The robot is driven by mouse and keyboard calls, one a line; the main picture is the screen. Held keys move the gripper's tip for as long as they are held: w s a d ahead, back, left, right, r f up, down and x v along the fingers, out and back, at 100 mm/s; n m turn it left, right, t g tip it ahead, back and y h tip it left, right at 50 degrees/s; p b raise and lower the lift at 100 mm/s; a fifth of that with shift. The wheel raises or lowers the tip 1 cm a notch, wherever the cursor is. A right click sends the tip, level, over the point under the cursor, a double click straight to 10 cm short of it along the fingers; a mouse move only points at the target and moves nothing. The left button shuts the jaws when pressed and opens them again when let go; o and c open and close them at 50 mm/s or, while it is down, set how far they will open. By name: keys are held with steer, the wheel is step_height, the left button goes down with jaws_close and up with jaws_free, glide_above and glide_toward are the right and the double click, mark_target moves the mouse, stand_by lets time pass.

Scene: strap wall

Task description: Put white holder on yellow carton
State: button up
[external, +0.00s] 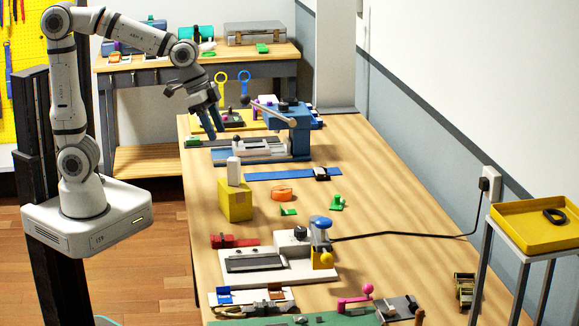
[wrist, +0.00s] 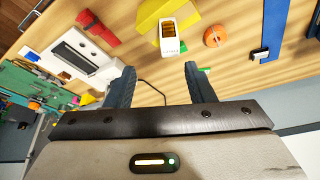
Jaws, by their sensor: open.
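The yellow carton (external: 238,204) stands on the wooden workbench. The white holder (external: 233,171) stands upright on top of it, near the carton's left part. In the wrist view the holder (wrist: 174,42) shows a row of brown-yellow contents in its open top, with the yellow carton (wrist: 158,14) partly behind it. My gripper (external: 215,134) is open and empty, raised above the bench behind and left of the holder, apart from it. In the wrist view the two blue fingers (wrist: 159,70) are spread, with the holder beyond them.
An orange tape roll (external: 281,193) and green pieces lie right of the carton. A blue press (external: 290,130) stands behind. A white device (external: 272,262) with a black cable stands in front. The bench's right side is largely clear.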

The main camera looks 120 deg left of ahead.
steer(key=s+d+f+m, duration=0.1)
steer(key=s+d, duration=0.2)
steer(key=d, duration=0.3)
steer(key=s+d+f+m+g+h, duration=0.1)
steer(key=s+d+f, duration=0.1)
steer(key=s+d, duration=0.2)
steer(key=s+d+f+m, duration=0.2)
steer(key=s+d, duration=0.1)
steer(key=d, duration=0.7)
steer(key=shift+s+d+g+h, duration=0.2)
steer(key=shift+s+g+h, duration=0.1)
